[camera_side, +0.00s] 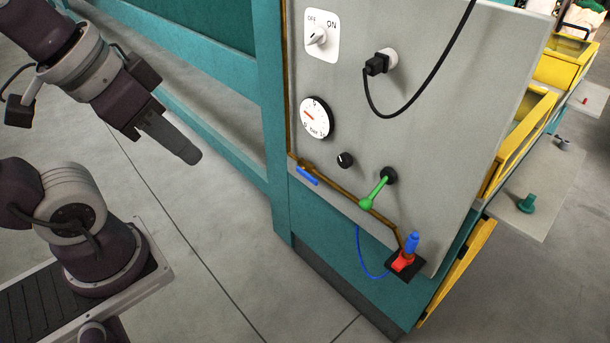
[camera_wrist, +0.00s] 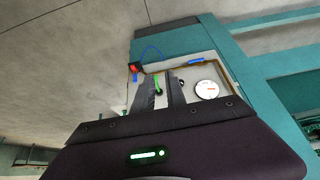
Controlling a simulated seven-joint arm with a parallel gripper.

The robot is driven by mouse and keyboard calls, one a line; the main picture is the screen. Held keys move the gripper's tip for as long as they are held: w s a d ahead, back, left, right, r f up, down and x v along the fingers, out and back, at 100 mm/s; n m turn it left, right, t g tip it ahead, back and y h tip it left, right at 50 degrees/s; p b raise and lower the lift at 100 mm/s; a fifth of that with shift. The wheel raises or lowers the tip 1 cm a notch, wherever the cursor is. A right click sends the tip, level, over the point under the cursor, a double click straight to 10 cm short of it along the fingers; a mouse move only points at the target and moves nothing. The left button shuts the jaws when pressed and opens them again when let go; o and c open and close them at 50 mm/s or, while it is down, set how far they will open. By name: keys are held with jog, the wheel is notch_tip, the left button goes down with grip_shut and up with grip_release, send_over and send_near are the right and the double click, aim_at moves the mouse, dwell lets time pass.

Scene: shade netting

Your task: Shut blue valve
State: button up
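The blue valve handle (camera_side: 307,175) is a short flat blue lever at the left end of a brass pipe (camera_side: 345,195), low on the grey panel. It lies roughly along the pipe, sloping down to the right. It also shows in the wrist view (camera_wrist: 195,62), beyond and right of the fingers. My gripper (camera_side: 186,153) is in the air, well left of the panel and apart from the valve. In the wrist view my two fingers (camera_wrist: 162,80) have a gap between them, with nothing held. The side view shows the fingers overlapping.
The panel (camera_side: 430,130) carries a switch (camera_side: 319,38), a plug with a black cable (camera_side: 377,64), a gauge (camera_side: 315,117), a black knob (camera_side: 345,160) and a green lever (camera_side: 375,190). A red and blue fitting (camera_side: 406,256) sits at the lower corner. Space before the panel is clear.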

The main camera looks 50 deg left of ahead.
jog(key=shift+g+y, duration=0.3)
jog(key=shift+g, duration=0.1)
jog(key=w+a, duration=0.1)
jog(key=w, duration=0.7)
jog(key=w+a+r, duration=0.1)
jog(key=w, duration=0.3)
jog(key=shift+w+a, duration=0.25)
jog(key=shift+a, duration=0.05)
grip_shut()
jog(key=g, duration=0.1)
send_over(307, 176)
jog(key=s+d, duration=0.2)
jog(key=s, duration=0.1)
notch_tip(307, 176, down, 25)
jog(key=shift+a+f, duration=0.1)
jog(key=shift+f, duration=0.1)
jog(key=x, duration=0.4)
jog(key=s+x, duration=0.1)
jog(key=x, duration=0.8)
jog(key=shift+s+d+f, duration=0.2)
jog(key=shift+d+f, duration=0.1)
jog(key=shift+f, duration=0.25)
